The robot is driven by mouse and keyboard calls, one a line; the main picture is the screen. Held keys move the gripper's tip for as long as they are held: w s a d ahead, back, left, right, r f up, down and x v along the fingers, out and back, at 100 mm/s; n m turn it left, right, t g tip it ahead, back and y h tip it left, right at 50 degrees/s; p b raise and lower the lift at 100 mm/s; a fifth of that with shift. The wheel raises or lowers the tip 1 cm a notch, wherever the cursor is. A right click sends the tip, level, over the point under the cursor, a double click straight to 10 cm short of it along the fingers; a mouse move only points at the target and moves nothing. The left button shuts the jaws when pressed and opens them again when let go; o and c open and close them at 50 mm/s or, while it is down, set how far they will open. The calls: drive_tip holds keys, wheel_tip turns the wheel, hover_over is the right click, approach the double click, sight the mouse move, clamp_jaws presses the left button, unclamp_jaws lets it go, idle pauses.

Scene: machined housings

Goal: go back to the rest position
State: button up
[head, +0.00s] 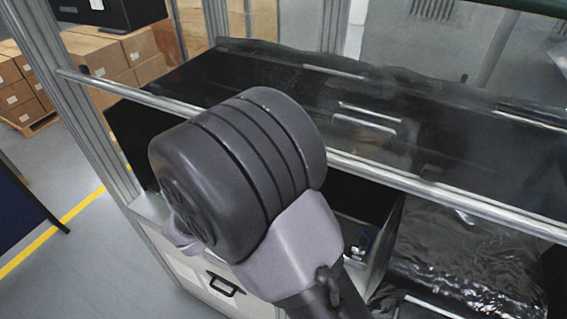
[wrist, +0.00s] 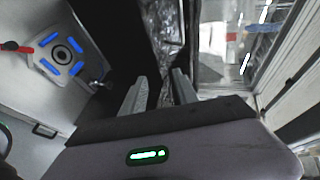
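My gripper (wrist: 159,76) shows in the wrist view with its two grey fingers apart and nothing visible between them. It is open. In the head view my arm's large dark joint fills the middle, and my gripper cannot be seen there. A light grey, machined-looking part (wrist: 42,66) with blue pads and a dark round centre lies left of my fingers in the wrist view, apart from them.
A metal rail (head: 440,192) crosses behind my arm, in front of black bins (head: 250,75). Crinkled black plastic (head: 460,265) lies at lower right. Cardboard boxes (head: 105,58) stand at far left. A red-tipped object (wrist: 14,47) shows beside the grey part. Floor shows at left.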

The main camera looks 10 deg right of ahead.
drive_tip(key=s+d+f+m+g+y+b, duration=0.35)
drive_tip(key=s+f+m+b, duration=0.55)
drive_tip(key=m+b, duration=0.4)
drive_tip(key=s+d+f+m+g+y+b, duration=0.35)
drive_tip(key=s+f+m+b, duration=0.35)
drive_tip(key=f+m+b, duration=0.6)
drive_tip(key=s+a+f+m+t+y+b, duration=0.2)
drive_tip(key=m+b, duration=0.5)
drive_tip(key=m, duration=0.4)
drive_tip(key=s+a+f+m+t+y+b, duration=0.2)
drive_tip(key=m+b, duration=0.5)
drive_tip(key=m, duration=0.4)
drive_tip(key=shift+a+f+t+y, duration=0.8)
drive_tip(key=shift+a+f+y, duration=0.35)
drive_tip(key=shift+f+y, duration=0.65)
